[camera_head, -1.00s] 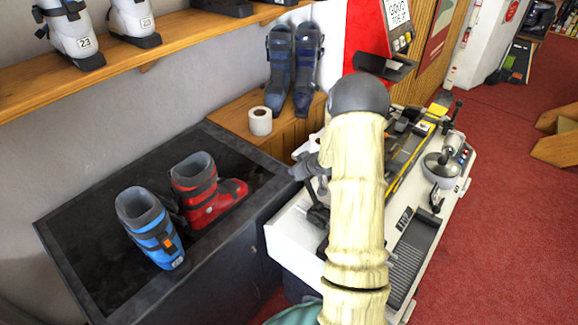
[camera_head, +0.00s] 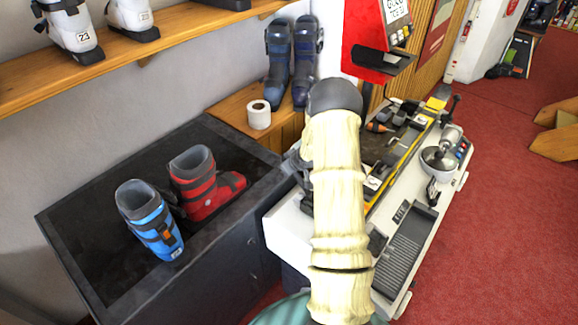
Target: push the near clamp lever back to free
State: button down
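The white binding bench (camera_head: 286,222) runs from the lower middle to the upper right, with a black ribbed plate (camera_head: 402,262) at its near end. My cream-sleeved arm (camera_head: 340,200) covers its left middle part. A dark grey part (camera_head: 297,165) shows just left of my arm, over the bench's left edge. I cannot tell whether it is my gripper or bench hardware. My fingertips cannot be made out. I cannot pick out the near clamp lever for sure. A small black handle (camera_head: 432,192) stands on the right side, below a round metal part (camera_head: 440,158).
A dark cabinet (camera_head: 215,285) left of the bench holds a blue boot (camera_head: 150,222) and a red boot (camera_head: 205,190). A paper roll (camera_head: 259,115) and two dark blue boots (camera_head: 291,62) stand behind.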

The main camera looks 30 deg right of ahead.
jog(key=shift+w+r, duration=0.1)
dwell(0.8)
jog(key=c, duration=0.9)
grip_release()
jog(key=shift+c, duration=0.2)
jog(key=v, duration=1.7)
jog(key=shift+r, duration=0.15)
